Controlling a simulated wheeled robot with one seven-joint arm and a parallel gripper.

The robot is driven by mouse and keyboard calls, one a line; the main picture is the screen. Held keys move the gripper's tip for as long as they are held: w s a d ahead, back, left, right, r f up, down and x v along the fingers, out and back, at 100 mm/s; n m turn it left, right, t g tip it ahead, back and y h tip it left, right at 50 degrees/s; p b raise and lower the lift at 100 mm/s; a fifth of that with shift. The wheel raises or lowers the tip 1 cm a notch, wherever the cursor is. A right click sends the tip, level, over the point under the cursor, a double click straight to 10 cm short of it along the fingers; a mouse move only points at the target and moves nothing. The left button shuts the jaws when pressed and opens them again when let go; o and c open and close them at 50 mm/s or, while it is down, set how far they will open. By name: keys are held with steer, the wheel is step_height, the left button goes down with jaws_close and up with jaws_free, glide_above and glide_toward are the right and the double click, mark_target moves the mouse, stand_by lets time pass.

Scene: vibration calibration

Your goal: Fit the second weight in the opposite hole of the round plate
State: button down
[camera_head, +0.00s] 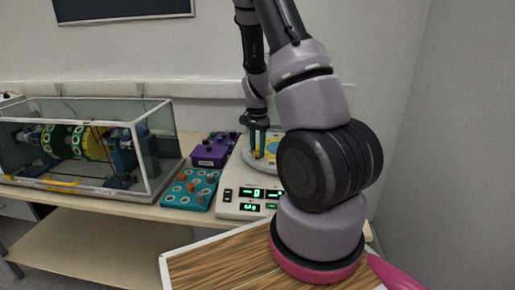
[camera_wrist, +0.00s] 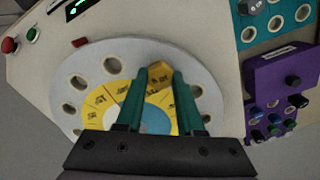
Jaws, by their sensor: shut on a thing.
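The round plate (camera_wrist: 125,52) is pale grey with a ring of holes and a yellow and blue middle. It also shows in the head view (camera_head: 250,163), partly hidden behind my arm. My gripper (camera_wrist: 159,76) has green fingers and is over the plate's rim area. It is shut on a brass-coloured weight (camera_wrist: 160,70), which shows between the fingertips. In the head view, my gripper (camera_head: 258,150) points down at the plate. I cannot tell whether the weight is in a hole or just above it. Several holes to the left look empty; the fingers hide part of the ring.
The plate is on a pale console (camera_head: 231,207) with green displays. A teal block (camera_head: 178,201) with holes and a few pegs stands to its left, with a purple box (camera_head: 209,154) behind. A glass-walled machine case (camera_head: 146,165) stands further left.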

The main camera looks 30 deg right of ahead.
steer(key=shift+f, duration=0.35)
steer(key=shift+c, duration=2.2)
jaws_free()
step_height(320, 180, up, 11)
steer(key=shift+f, duration=0.1)
